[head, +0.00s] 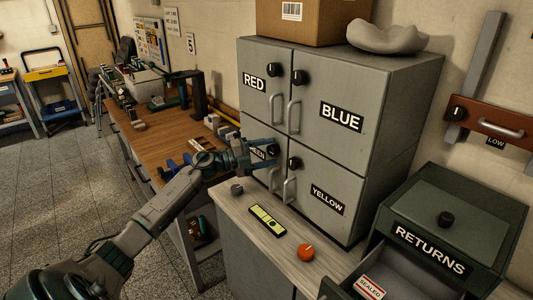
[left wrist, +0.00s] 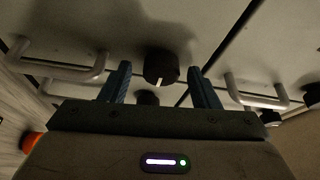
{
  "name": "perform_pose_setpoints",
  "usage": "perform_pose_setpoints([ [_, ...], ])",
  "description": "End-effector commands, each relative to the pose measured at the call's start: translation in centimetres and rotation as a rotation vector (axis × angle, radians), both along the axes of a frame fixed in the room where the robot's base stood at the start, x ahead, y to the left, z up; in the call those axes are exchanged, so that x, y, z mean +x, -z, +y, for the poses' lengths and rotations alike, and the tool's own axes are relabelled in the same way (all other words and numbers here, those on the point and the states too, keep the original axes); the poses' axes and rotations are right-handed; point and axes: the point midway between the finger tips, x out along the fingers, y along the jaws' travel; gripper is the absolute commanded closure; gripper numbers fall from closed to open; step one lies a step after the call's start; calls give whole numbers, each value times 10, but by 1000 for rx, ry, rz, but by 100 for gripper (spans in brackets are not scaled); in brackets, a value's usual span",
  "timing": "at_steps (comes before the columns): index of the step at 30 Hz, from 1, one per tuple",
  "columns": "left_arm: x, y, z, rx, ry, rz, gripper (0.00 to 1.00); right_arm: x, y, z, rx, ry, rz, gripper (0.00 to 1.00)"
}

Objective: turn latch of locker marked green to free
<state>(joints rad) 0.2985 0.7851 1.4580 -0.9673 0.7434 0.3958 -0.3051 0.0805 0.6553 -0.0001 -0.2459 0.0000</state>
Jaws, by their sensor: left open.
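The locker marked green is the lower left door of a grey locker block; its label (head: 257,153) is mostly hidden behind my left gripper. Its black latch knob (head: 273,150) sits at the door's upper right. My left gripper (head: 270,152) is open at this knob. In the left wrist view the round black knob (left wrist: 161,67) shows between the two blue fingers, with a gap on each side. A white mark on the knob points down in that picture. Whether the fingertips reach past its face is hard to tell. My right gripper is not in view.
Red (head: 254,83), blue (head: 341,116) and yellow (head: 327,198) lockers adjoin, with knobs and bar handles close by. On the counter below are a small dark knob (head: 236,189), a yellow-green device (head: 267,219) and an orange knob (head: 306,252). An open returns drawer (head: 403,262) is at right.

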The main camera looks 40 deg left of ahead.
Motion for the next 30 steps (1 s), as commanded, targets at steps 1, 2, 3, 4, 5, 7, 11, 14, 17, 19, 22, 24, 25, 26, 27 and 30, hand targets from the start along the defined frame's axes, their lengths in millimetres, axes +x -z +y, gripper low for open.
perform_pose_setpoints([
  [1,0,0,0,0,0,0,44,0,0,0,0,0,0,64],
  [2,0,0,0,0,0,0,44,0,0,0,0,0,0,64],
  [3,-1,0,1,0,0,0,44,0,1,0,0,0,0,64],
  [4,-1,0,1,0,0,0,44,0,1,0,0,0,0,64],
  [5,-3,1,2,0,0,0,44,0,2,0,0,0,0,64],
  [7,-7,2,6,2,0,1,44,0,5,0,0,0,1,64],
  [11,-21,5,16,5,-1,3,44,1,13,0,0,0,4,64],
  [14,-34,7,26,6,0,4,44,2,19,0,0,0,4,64],
  [17,-46,7,35,5,0,5,44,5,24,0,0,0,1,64],
  [19,-53,7,41,6,1,4,44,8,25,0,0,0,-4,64],
  [22,-63,8,48,5,0,5,44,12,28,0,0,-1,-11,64],
  [24,-69,7,52,3,1,6,44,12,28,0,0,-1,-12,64],
  [25,-71,7,54,4,2,4,44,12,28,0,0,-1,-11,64],
  [26,-74,7,56,3,2,5,44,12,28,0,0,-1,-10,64],
  [27,-76,7,58,3,2,4,44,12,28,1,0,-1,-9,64],
  [30,-81,7,61,2,2,3,44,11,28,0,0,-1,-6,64],
])
